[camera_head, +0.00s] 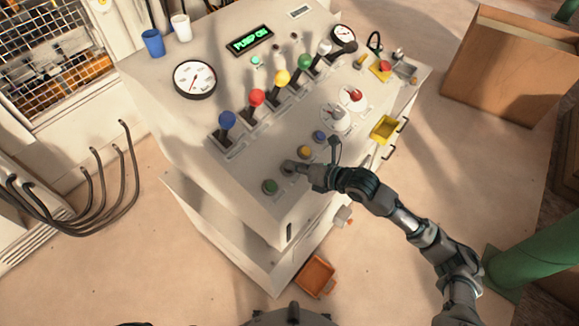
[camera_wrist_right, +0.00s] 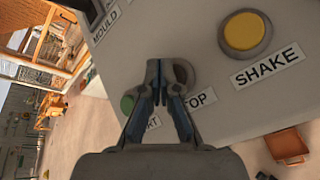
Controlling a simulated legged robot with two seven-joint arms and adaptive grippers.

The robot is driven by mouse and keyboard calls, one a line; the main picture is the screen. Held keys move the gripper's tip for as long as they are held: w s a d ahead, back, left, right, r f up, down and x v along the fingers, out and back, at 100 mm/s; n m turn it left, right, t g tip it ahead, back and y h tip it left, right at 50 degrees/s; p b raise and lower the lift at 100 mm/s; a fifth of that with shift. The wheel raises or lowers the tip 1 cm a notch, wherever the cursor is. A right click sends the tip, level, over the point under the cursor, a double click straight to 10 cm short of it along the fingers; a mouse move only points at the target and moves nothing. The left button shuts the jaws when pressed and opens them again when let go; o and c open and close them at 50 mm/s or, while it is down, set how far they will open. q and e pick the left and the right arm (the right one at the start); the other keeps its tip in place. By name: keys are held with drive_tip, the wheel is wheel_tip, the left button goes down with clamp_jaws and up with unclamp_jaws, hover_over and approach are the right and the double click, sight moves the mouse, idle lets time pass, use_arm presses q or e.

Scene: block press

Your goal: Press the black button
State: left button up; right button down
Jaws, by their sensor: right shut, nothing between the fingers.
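The control console (camera_head: 225,170) has a row of round buttons along its near edge: green (camera_head: 270,186), a dark one, yellow (camera_head: 304,152) and blue (camera_head: 319,137). My right gripper (camera_head: 290,167) is shut and empty, its fingertips over the dark button's place between green and yellow, mostly hiding it. In the right wrist view the closed fingertips (camera_wrist_right: 166,72) overlap the black button (camera_wrist_right: 190,75), whose right edge shows beside them above the partly covered label ending in "OP". I cannot tell whether the tips touch it. My left gripper is not in view.
Coloured levers, including a blue one (camera_head: 227,119) and a red one (camera_head: 257,97), stand behind the buttons. A yellow bin (camera_head: 384,129) hangs at the console's right side. An orange tray (camera_head: 315,277) lies on the floor. A green pipe (camera_head: 535,250) stands at right.

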drive_tip(key=shift+a, duration=0.1)
drive_tip(key=shift+r, duration=0.1)
drive_tip(key=shift+s+d+r+p, duration=0.15)
drive_tip(key=shift+d+r+p, duration=0.4)
drive_tip(key=shift+d+r, duration=0.1)
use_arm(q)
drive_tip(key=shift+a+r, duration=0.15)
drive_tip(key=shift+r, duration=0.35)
use_arm(e)
drive_tip(key=shift+d, duration=0.2)
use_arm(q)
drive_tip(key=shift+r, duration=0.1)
use_arm(e)
drive_tip(key=shift+a+r, duration=0.1)
drive_tip(key=shift+r, duration=0.05)
drive_tip(key=shift+s+r+p, duration=0.1)
drive_tip(key=shift+r+p, duration=0.2)
use_arm(q)
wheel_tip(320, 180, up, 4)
drive_tip(key=p, duration=0.3)
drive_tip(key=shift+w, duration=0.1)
use_arm(e)
drive_tip(key=r, duration=0.1)
drive_tip(key=s+d+r, duration=0.1)
drive_tip(key=r, duration=0.1)
drive_tip(key=d+r, duration=0.1)
drive_tip(key=shift+s+r, duration=0.2)
drive_tip(key=shift+r, duration=0.1)
